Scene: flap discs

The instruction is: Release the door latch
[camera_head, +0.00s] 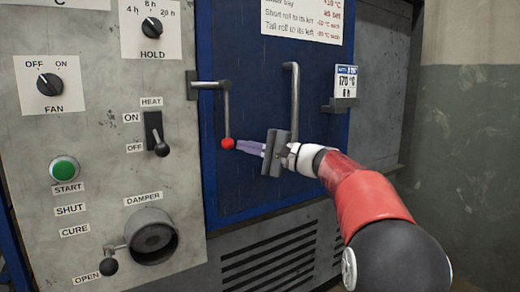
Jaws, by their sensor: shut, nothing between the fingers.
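The door latch (226,105) is a grey lever at the left edge of the blue door (265,190). Its arm hangs down and ends in a red ball knob (228,143). My gripper (241,146) is shut, with its pale purple fingers pointing left at the red knob. The fingertips are just right of the knob; whether they touch it I cannot tell. A vertical grey door handle (293,100) is behind and above my gripper, its lower end near the gripper body. The door looks shut.
A grey control panel on the left carries a fan knob (50,85), a hold knob (152,27), a heat switch (157,135), a green start button (64,170) and a damper (151,238). A louvred vent (270,262) is below.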

